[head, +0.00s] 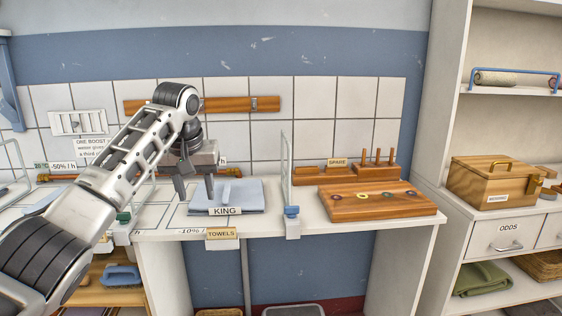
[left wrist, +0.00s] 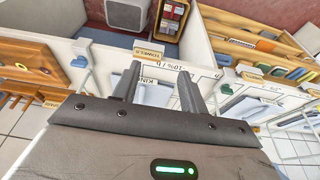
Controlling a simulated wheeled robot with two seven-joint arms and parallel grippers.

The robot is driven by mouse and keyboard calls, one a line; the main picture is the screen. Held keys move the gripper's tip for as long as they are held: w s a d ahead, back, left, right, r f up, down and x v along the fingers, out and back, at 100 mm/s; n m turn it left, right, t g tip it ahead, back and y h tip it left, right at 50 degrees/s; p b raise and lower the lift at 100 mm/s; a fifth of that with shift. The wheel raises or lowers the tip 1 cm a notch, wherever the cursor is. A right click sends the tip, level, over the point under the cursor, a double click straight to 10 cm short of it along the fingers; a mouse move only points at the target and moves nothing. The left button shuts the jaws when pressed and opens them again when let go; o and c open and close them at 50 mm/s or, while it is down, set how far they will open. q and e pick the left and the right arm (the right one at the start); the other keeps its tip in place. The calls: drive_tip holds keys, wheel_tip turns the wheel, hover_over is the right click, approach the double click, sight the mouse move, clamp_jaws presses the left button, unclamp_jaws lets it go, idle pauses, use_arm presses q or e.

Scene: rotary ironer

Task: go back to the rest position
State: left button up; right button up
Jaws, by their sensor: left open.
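My left gripper (head: 195,190) is open, its two fingers pointing down over the left part of a folded blue-grey towel stack (head: 243,194) on the white counter. In the left wrist view its fingers (left wrist: 158,92) stand apart with nothing between them. The stack carries a KING label (head: 225,211); in the left wrist view that label shows partly behind the fingers. Whether the fingertips touch the towel is hard to tell. My left arm reaches in from the left. My right gripper is in neither view.
A wire divider (head: 287,172) with a blue clip (head: 291,212) stands right of the towels. A wooden board with coloured rings (head: 376,203) and a peg rack (head: 366,170) lie further right. A wooden box (head: 494,181) sits on the right cabinet. Counter space before the board is narrow.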

use_arm(q)
drive_tip(key=s+d+f+m+t+h, duration=0.1)
drive_tip(key=s+d+f, duration=0.1)
drive_tip(key=f, duration=0.8)
drive_tip(key=s+d+f+m+h, duration=0.1)
drive_tip(key=s+d+f, duration=0.15)
drive_tip(key=f, duration=0.75)
drive_tip(key=s+d+f+m+t+h, duration=0.1)
drive_tip(key=s+d+f, duration=0.1)
drive_tip(key=f, duration=0.7)
drive_tip(key=s+f+t, duration=0.2)
drive_tip(key=s+f, duration=0.5)
drive_tip(key=s, duration=0.4)
drive_tip(key=s+a+r+t, duration=0.1)
drive_tip(key=s+a+t, duration=0.2)
drive_tip(key=s, duration=1.2)
drive_tip(key=shift+a, duration=0.3)
